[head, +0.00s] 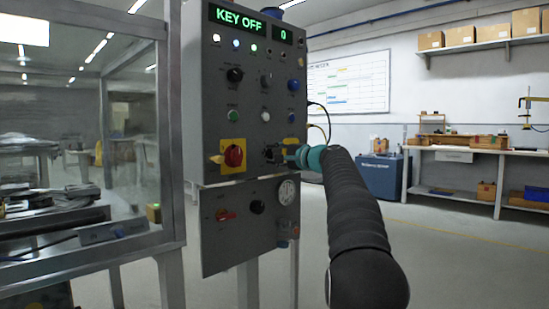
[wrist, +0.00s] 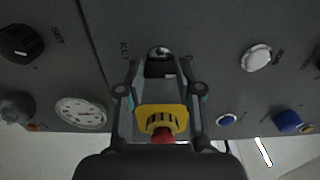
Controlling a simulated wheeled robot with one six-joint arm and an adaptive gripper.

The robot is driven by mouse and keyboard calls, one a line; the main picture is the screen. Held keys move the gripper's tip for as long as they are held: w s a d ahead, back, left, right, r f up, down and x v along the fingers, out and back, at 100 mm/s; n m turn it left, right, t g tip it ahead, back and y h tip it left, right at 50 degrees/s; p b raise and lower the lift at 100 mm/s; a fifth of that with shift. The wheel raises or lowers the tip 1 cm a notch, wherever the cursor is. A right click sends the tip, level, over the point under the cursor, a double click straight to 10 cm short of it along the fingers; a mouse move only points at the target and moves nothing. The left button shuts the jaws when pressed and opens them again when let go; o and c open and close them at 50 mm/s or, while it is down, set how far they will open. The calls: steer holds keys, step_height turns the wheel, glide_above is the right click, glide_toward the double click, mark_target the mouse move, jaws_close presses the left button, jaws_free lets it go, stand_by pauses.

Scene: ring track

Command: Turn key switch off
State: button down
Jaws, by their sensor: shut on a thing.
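The grey control panel (head: 215,130) stands upright left of centre in the head view. Its green display (head: 236,19) reads "KEY OFF". My gripper (head: 275,154) reaches the panel's lower right area from the right, at the key switch. In the wrist view my gripper (wrist: 160,70) is shut on the key at the panel face. The key switch's round silver part (wrist: 160,52) shows just beyond the fingertips, near a "KEY" label. The fingers hide most of the key, so its exact angle is unclear.
A red knob on a yellow plate (head: 233,156) sits left of my gripper. A white button (wrist: 257,57) and a gauge (wrist: 80,113) are close by. A glass-walled enclosure (head: 130,130) stands left. Open floor and a workbench (head: 480,160) are right.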

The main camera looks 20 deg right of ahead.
stand_by(0.4)
steer(key=c, duration=0.8)
jaws_free()
steer(key=shift+o, duration=0.2)
steer(key=v, duration=1.2)
